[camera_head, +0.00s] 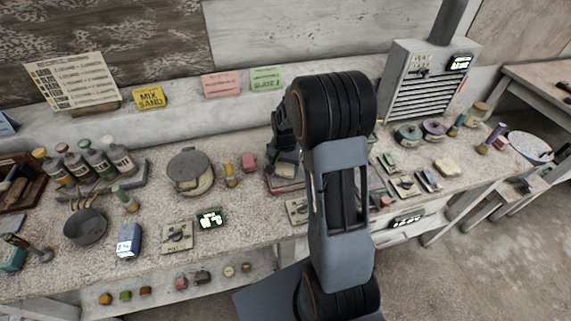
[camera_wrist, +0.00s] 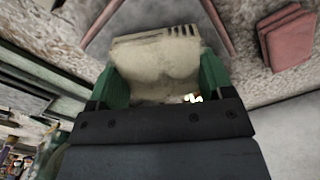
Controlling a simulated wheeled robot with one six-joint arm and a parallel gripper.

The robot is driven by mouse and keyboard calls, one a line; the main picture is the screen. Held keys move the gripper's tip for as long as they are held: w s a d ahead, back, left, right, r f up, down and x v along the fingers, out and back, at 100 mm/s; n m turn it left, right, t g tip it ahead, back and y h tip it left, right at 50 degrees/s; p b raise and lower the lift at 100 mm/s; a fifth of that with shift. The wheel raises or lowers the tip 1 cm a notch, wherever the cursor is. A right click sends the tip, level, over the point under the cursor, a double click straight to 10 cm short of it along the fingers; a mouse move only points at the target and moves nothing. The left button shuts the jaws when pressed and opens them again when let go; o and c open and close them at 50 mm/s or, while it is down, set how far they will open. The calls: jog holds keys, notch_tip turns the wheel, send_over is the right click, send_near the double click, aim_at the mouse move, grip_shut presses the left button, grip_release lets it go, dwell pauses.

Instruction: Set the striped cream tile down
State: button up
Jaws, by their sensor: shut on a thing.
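The striped cream tile (camera_wrist: 155,62) sits between the green fingers of my gripper (camera_wrist: 160,80) in the wrist view. Its striped, ridged edge points to the top of that view, and its face is mottled. My gripper is shut on it. In the head view my gripper (camera_head: 283,168) is low over the workbench, above a reddish flat piece (camera_head: 284,186). The tile cannot be made out there, behind my gripper and arm. I cannot tell whether the tile touches what is under it.
A stack of pink tiles (camera_wrist: 288,38) lies at the right in the wrist view. A grey vented box (camera_head: 428,80) stands back right.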

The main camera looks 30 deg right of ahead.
jog(key=shift+f+b, duration=0.3)
jog(key=shift+f, duration=0.2)
jog(key=o, duration=1.1)
jog(key=shift+c, duration=0.2)
jog(key=shift+r, duration=0.15)
jog(key=shift+r+p, duration=1.5)
jog(key=shift+r, duration=0.45)
